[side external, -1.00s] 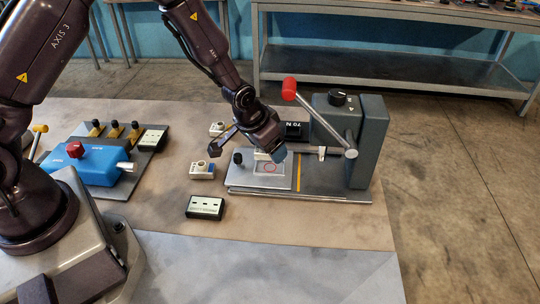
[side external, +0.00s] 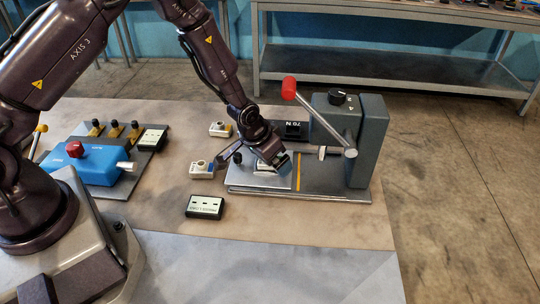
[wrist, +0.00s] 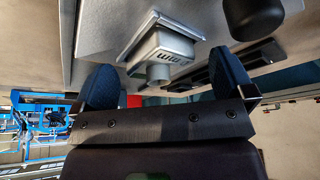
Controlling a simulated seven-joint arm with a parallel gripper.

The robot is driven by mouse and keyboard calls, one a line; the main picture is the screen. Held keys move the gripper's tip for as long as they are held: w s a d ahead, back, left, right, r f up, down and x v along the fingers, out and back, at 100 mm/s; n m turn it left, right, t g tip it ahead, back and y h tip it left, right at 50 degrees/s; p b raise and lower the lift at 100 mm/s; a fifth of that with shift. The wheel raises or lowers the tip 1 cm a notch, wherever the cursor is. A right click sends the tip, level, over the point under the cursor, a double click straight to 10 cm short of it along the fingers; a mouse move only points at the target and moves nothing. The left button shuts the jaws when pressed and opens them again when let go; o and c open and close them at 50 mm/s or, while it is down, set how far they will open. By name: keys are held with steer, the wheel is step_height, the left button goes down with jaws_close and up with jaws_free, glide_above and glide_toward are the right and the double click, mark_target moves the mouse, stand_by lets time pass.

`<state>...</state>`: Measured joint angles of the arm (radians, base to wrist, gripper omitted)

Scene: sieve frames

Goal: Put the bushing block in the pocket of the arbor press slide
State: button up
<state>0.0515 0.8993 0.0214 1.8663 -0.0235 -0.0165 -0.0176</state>
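A pale grey bushing block (wrist: 168,50) with a round boss is at the pocket of the press slide (wrist: 100,25) in the wrist view. I cannot tell whether it lies flat at the bottom. In the side view a little of the block (side external: 265,168) shows beneath my gripper, over the slide (side external: 245,178). My gripper (side external: 274,162) is low above the slide. In the wrist view my gripper's (wrist: 166,88) blue-padded fingers are wide apart on either side, with clear gaps to the block.
The arbor press (side external: 335,130) with its red-knobbed lever (side external: 289,88) stands right of the slide. Two similar blocks (side external: 202,169) (side external: 219,129) lie left of it. A black label box (side external: 205,206) lies in front. A blue fixture (side external: 85,165) is farther left.

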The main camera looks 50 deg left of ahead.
steer(key=s+f+v, duration=0.1)
steer(key=s+v, duration=0.1)
steer(key=v, duration=2.6)
steer(key=s+a+r+t, duration=0.1)
steer(key=s+r, duration=0.6)
steer(key=s, duration=0.6)
steer(key=shift+a, duration=0.15)
